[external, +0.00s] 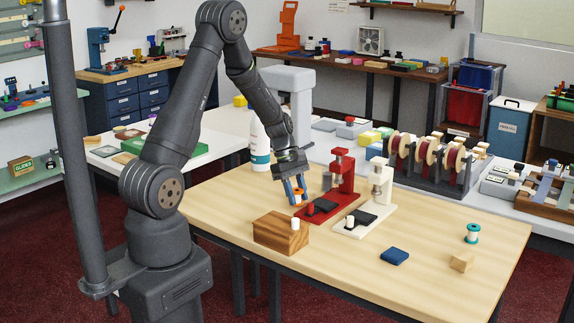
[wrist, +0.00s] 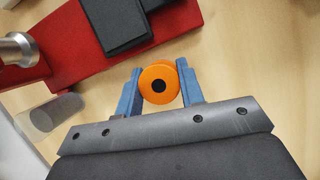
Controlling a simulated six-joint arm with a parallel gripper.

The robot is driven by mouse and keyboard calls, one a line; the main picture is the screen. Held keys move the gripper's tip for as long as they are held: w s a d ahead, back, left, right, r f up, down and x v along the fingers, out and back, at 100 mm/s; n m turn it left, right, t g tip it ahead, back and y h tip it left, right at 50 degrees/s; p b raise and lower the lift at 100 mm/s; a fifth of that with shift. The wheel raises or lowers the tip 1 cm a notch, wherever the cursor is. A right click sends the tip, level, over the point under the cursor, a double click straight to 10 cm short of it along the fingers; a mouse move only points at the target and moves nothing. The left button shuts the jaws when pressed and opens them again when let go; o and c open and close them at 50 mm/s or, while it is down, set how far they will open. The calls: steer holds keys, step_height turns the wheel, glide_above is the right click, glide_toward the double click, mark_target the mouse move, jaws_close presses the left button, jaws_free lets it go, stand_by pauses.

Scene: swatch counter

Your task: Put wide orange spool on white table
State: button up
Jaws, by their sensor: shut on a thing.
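The orange spool (wrist: 160,83) is held between the two blue fingers of my gripper (wrist: 160,92) in the wrist view, with its round end and dark centre hole facing the camera. In the external view my gripper (external: 294,190) points down over the wooden table, just left of the red press, with the orange spool (external: 298,196) partly hidden between its fingers. Whether the spool touches the tabletop is unclear. A white table (external: 105,161) stands behind and to the left of the wooden table, with a green box and small flat items on it.
The red press (external: 341,170) and the cream press (external: 379,185) stand close right of my gripper. A wooden block (external: 282,236) is in front. A dark blue block (external: 395,256), teal-and-white spool (external: 472,233) and small wood block (external: 462,262) lie right. A white bottle (external: 259,145) stands behind.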

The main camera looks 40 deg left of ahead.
steer(key=r, duration=0.4)
steer(key=shift+s+d, duration=0.15)
steer(key=shift+d, duration=0.1)
steer(key=s+d+r, duration=0.6)
steer(key=s+d, duration=0.1)
steer(key=d, duration=0.2)
steer(key=m+g+y, duration=0.1)
steer(key=m+g, duration=0.2)
steer(key=m, duration=0.5)
glide_above(301, 192)
steer(key=d, duration=0.2)
step_height(301, 192, down, 3)
steer(key=shift+w+d, duration=0.1)
steer(key=w+a+f+m+y, duration=0.1)
steer(key=w+a+m, duration=0.1)
steer(key=w+a+f+m+y, duration=0.1)
steer(key=w+a+m, duration=0.1)
steer(key=a, duration=0.1)
steer(key=w+a+f+m+y, duration=0.1)
steer(key=w+a+f+m, duration=0.1)
steer(key=a+m, duration=0.1)
steer(key=shift+g, duration=0.4)
steer(key=shift+w+a+f+m+y, duration=0.3)
steer(key=shift+a+m, duration=0.15)
steer(key=shift+m, duration=0.15)
steer(key=shift+s, duration=0.1)
steer(key=shift+r, duration=0.1)
